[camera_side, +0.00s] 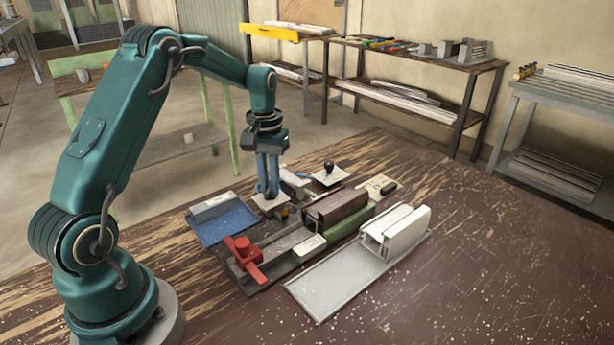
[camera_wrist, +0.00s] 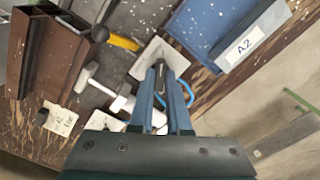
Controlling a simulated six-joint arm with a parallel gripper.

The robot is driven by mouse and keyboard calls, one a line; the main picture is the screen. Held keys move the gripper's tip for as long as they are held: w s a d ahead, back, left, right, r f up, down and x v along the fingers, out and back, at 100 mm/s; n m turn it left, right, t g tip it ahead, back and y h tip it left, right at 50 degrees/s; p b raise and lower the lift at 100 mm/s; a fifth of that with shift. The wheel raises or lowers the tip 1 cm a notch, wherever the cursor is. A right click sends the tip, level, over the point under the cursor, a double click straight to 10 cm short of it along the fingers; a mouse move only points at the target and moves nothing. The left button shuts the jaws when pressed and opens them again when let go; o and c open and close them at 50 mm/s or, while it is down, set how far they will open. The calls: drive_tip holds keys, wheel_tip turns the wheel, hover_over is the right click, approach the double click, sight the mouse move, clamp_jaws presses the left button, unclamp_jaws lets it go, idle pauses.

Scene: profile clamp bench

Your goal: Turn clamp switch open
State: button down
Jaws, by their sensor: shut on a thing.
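My gripper (camera_side: 269,192) points straight down at the back of the clamp bench, and its blue fingers also show in the wrist view (camera_wrist: 168,72). The fingers are shut on the clamp switch, a small part on a pale square plate (camera_side: 268,206); this plate also shows in the wrist view (camera_wrist: 150,57). The fingers hide most of the switch, so its turned position cannot be told. A brown profile (camera_side: 337,208) lies in the clamp fixture, right of the gripper; the wrist view shows it at the left (camera_wrist: 60,55). A red clamp part (camera_side: 245,252) stands at the fixture's front.
A blue tray (camera_side: 228,227) holding a grey profile (camera_side: 212,206) is left of the gripper. A grey tray (camera_side: 330,290) carries a white profile (camera_side: 397,229). A black ball knob (camera_side: 329,166) stands on another plate behind. The table's right side is clear.

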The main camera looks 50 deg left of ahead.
drive_tip(key=n, duration=0.5)
drive_tip(key=shift+n, duration=0.3)
drive_tip(key=n, duration=0.5)
drive_tip(key=shift+n, duration=0.3)
idle(0.3)
drive_tip(key=c, duration=0.9)
unclamp_jaws()
drive_tip(key=shift+r, duration=0.1)
drive_tip(key=shift+r, duration=2.55)
